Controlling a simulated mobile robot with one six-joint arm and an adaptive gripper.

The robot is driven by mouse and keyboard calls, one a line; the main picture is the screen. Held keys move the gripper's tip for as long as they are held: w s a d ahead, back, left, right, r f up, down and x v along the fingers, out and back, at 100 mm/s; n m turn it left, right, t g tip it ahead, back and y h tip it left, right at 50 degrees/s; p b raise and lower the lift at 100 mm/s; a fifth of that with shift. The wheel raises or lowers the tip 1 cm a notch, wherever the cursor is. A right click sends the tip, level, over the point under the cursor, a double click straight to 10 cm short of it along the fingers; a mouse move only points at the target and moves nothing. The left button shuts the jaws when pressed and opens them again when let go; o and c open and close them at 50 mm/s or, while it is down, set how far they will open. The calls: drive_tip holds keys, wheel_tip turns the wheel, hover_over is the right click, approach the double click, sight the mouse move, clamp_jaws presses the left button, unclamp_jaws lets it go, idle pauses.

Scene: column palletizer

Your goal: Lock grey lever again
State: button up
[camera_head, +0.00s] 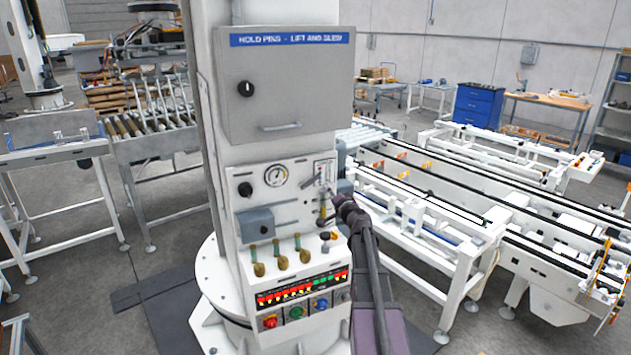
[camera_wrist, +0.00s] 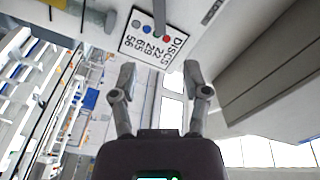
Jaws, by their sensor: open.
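A small grey lever (camera_head: 313,182) sits at a slant on the right side of the white column panel, by a small white label plate (camera_head: 323,170). In the wrist view a grey bar (camera_wrist: 159,18), which looks like this lever, runs over the edge of the lettered plate (camera_wrist: 141,42) with coloured dots. My gripper (camera_wrist: 160,74) is open, with nothing between its fingers. Its fingertips are short of the bar in that picture; the exact gap cannot be told. In the head view my gripper (camera_head: 329,207) is just below and right of the lever, partly hidden by my dark wrist.
A grey box (camera_head: 284,90) with a handle is above the panel. A gauge (camera_head: 276,176), a black knob (camera_head: 245,189) and several brass levers (camera_head: 281,257) sit around it. Coloured buttons (camera_head: 296,312) are lower down. A white conveyor (camera_head: 420,235) stands to the right.

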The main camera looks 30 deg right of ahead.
sight(316, 179)
drive_tip(key=w, duration=0.8)
drive_tip(key=w+d, duration=0.1)
drive_tip(key=w, duration=0.3)
clamp_jaws()
